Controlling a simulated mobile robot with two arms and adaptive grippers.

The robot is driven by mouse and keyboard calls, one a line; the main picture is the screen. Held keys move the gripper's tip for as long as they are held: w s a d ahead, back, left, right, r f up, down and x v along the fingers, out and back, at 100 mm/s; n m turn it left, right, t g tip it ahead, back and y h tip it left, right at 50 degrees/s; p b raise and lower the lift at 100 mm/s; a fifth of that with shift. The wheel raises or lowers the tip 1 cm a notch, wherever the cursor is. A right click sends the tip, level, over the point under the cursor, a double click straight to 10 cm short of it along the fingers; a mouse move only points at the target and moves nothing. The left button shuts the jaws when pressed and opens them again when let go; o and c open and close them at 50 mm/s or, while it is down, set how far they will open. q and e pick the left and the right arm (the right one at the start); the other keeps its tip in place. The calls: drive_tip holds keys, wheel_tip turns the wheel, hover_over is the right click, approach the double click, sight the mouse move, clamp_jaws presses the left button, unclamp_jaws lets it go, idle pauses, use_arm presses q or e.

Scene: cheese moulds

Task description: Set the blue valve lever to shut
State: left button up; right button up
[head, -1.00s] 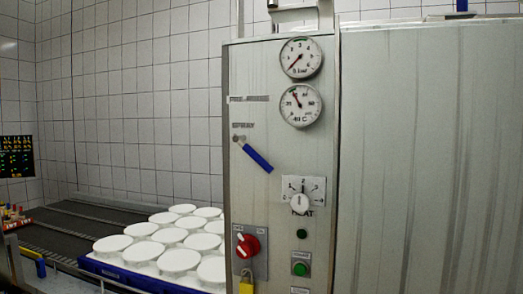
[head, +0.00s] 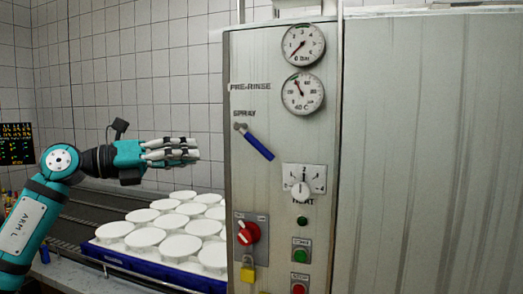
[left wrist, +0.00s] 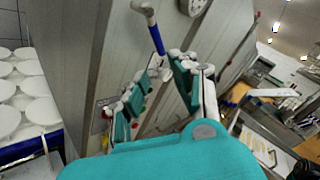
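The blue valve lever (head: 257,145) is on the front of the grey steel cabinet, under the word SPRAY. It slants down to the right from its metal pivot. My left gripper (head: 196,149) is left of the cabinet at about the lever's height, apart from it, with its fingers pointing right. The left wrist view shows the blue lever (left wrist: 156,40) beyond the fingertips. It also shows the gripper's fingers (left wrist: 160,76) spread with a gap and nothing between them. My right gripper is not in view.
The cabinet panel also bears two gauges (head: 302,94), a heat knob (head: 301,188), a red rotary switch (head: 248,232), a yellow padlock (head: 247,273) and a green button (head: 300,255). A blue tray (head: 107,254) of white round moulds (head: 180,247) stands on the conveyor below my left arm.

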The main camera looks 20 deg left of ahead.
sight(258, 150)
use_arm(q)
drive_tip(key=p+x, duration=0.3)
drive_tip(key=x, duration=0.5)
drive_tip(key=p+x, duration=0.4)
drive_tip(key=x, duration=0.5)
drive_tip(key=shift+w+f+p, duration=0.15)
drive_tip(key=shift+w+p, duration=0.05)
drive_tip(key=shift+p, duration=0.1)
drive_tip(key=shift+d, duration=0.1)
drive_tip(key=shift+c, duration=0.4)
clamp_jaws()
